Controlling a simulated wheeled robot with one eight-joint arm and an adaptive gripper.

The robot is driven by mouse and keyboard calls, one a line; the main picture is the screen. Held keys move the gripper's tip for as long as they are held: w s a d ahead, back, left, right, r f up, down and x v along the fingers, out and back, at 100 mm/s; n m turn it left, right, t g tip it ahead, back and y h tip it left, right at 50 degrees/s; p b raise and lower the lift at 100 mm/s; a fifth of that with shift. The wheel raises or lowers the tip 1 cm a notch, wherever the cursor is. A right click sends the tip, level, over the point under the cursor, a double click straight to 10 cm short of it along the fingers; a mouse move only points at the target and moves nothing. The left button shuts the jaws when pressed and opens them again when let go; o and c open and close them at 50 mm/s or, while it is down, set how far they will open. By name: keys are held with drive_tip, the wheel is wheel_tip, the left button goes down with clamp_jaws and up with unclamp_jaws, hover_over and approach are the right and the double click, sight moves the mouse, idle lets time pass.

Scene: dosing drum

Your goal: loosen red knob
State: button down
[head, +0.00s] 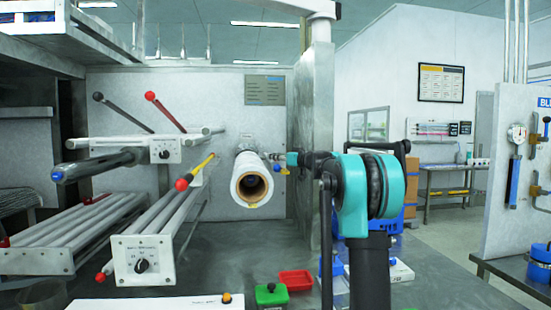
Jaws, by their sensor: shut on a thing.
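My arm reaches in from the right, and my gripper (277,161) is far off and small, just right of the white roll. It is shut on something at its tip. A small speck of red shows there, which looks like the red knob, but its shape and the fingers' grip are too small to make out. Other red knobs are clear of my gripper: a red ball (182,185) on the yellow-ended lever, a red-tipped lever (150,96) at the upper left, and a red ball (100,277) low at the left.
The white roll (240,186) sticks out towards me beside my gripper. Roller frames with a white dial panel (143,260) fill the left. A red tray (296,280) and a green box (271,294) stand on the grey surface below. A steel post (313,110) rises behind my arm.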

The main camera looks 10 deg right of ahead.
drive_tip(key=shift+n+g+y, duration=0.9)
drive_tip(key=shift+y, duration=0.2)
drive_tip(key=c, duration=1.3)
unclamp_jaws()
drive_tip(key=v, duration=1.2)
